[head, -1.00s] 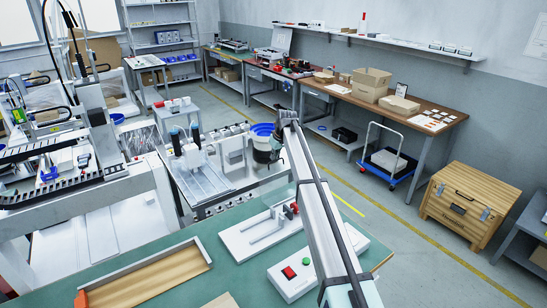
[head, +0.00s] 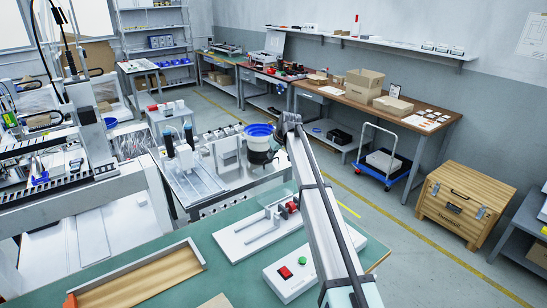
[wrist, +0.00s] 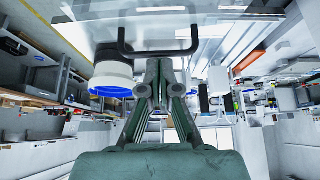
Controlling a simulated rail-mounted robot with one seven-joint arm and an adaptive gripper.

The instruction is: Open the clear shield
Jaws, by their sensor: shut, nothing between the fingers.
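The clear shield (wrist: 205,14) spans the top of the wrist view as a see-through panel. Its black bar handle (wrist: 158,52) stands out from it. My gripper (wrist: 165,74) is shut and empty, with its fingertips close to the handle in the picture; I cannot tell if they touch it. In the head view the shield (head: 283,191) shows only as a faint clear pane over the white fixture (head: 240,240) on the green bench. My arm covers part of that area, and I cannot make out the handle or fingertips there.
A white button box (head: 283,284) with red and green buttons sits on the bench beside my arm. A wooden tray (head: 140,282) lies at the front left.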

